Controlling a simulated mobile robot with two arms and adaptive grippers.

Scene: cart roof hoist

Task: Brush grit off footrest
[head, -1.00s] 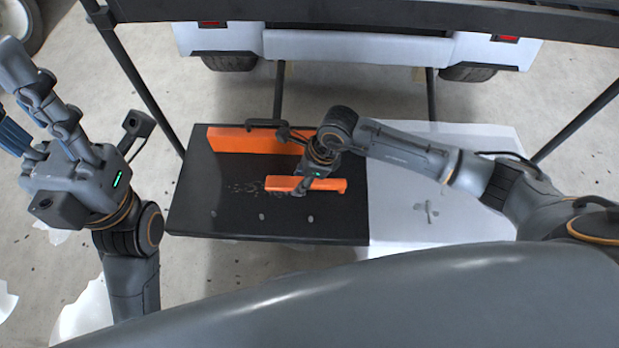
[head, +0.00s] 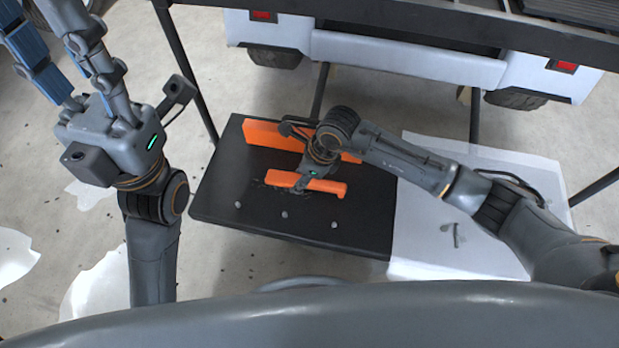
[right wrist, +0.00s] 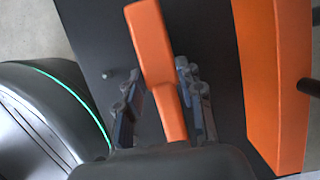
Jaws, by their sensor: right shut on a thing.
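The footrest is a black flat board (head: 350,232) in front of the vehicle. Dark grit (head: 258,184) lies on it, at the left end of an orange brush (head: 325,186). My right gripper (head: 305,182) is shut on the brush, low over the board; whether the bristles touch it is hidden. In the right wrist view, the brush (right wrist: 150,45) shows with its narrower handle between both fingers of the right gripper (right wrist: 165,105). My left gripper (head: 48,30) is raised at the upper left, open and empty, its fingertips partly cut off by the frame.
An orange bar (head: 262,134) runs along the footrest's back edge, close behind the right gripper. Several small grey studs (head: 284,214) sit near its front edge. A white sheet (head: 430,255) lies at right. The vehicle's white bumper (head: 400,58) and dark posts (head: 190,75) stand behind.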

